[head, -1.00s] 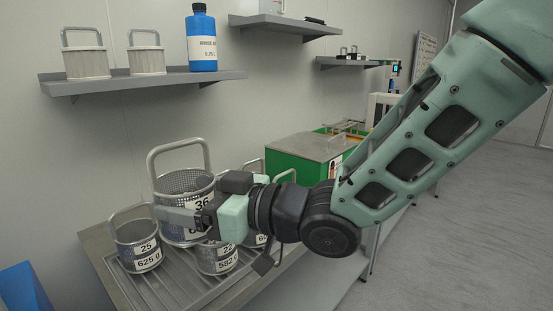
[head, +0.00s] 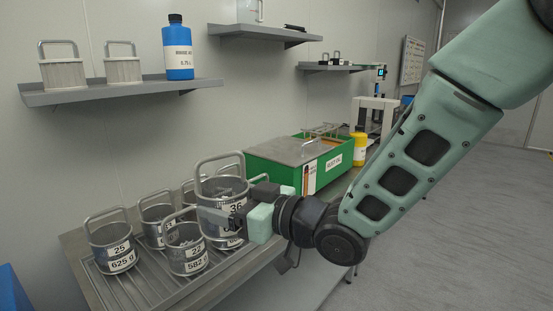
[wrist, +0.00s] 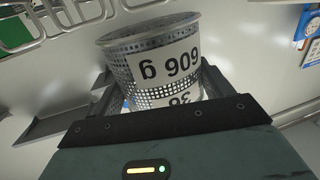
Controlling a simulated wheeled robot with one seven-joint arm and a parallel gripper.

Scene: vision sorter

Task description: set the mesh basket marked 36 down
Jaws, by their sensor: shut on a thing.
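The mesh basket marked 36 (head: 222,187) is a grey perforated cylinder with a raised loop handle and a white label. My gripper (head: 213,215) is shut on its side wall. In the head view the basket is upright over the right part of the draining rack (head: 153,291), among other baskets. Its base is partly hidden by my gripper and neighbouring baskets, so I cannot tell whether it touches the rack. In the wrist view the basket (wrist: 122,72) sits between the two fingers, its label upside down.
Basket 25 (head: 111,240) and basket 22 (head: 185,244) stand on the rack, with more baskets behind. A green tank with a grey lid (head: 300,150) stands beyond to the right. A wall shelf (head: 120,92) holds two pale baskets and a blue bottle (head: 178,50).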

